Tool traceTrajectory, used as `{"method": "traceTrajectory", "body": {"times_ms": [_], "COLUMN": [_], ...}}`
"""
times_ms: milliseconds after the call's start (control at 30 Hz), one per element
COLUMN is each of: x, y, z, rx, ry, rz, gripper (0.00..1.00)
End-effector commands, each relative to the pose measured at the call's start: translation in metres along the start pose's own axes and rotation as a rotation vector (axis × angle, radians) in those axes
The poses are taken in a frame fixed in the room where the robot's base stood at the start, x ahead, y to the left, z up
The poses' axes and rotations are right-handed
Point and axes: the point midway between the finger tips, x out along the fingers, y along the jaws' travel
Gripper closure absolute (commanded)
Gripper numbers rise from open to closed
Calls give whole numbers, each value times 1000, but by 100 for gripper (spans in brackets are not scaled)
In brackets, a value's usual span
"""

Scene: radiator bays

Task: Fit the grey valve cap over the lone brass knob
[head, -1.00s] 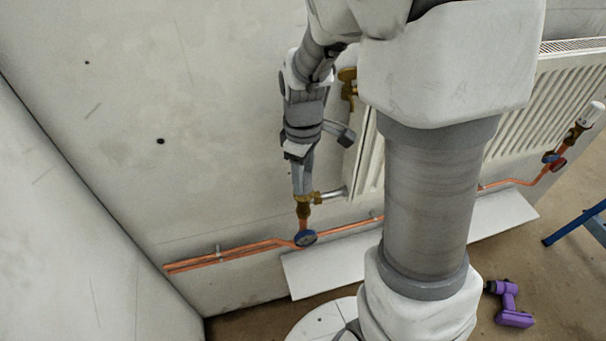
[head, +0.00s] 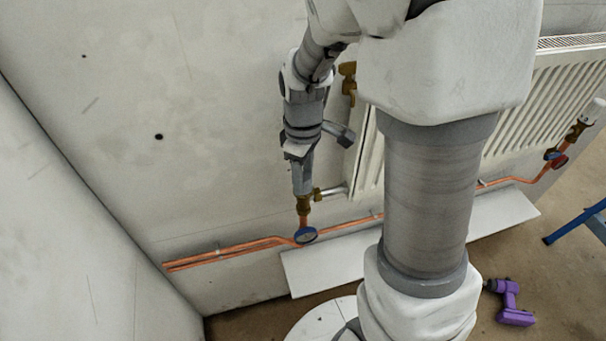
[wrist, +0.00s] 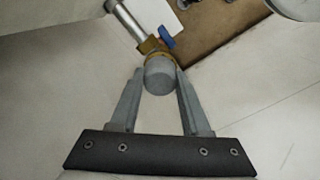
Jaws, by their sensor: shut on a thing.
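The grey valve cap (wrist: 160,77) is a short round piece held between the two fingertips of my gripper (wrist: 160,82) in the wrist view. The brass valve (wrist: 152,48) with the lone knob lies directly beyond the cap, in line with it. The cap hides the knob, and the two look touching; I cannot tell how far the cap sits over it. In the head view my gripper (head: 302,190) points down, its tips right above the brass valve (head: 303,207) at the radiator's lower left. The cap is not distinguishable there.
A purple drill (head: 512,305) lies on the floor.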

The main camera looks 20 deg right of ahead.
Motion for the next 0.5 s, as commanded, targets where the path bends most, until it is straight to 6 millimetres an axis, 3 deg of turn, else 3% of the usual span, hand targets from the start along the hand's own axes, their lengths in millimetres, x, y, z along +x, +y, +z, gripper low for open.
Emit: {"method": "traceTrajectory", "body": {"times_ms": [500], "x": [3], "y": [0], "z": [0], "rx": [0], "ry": [0], "rz": [0], "gripper": [100]}}
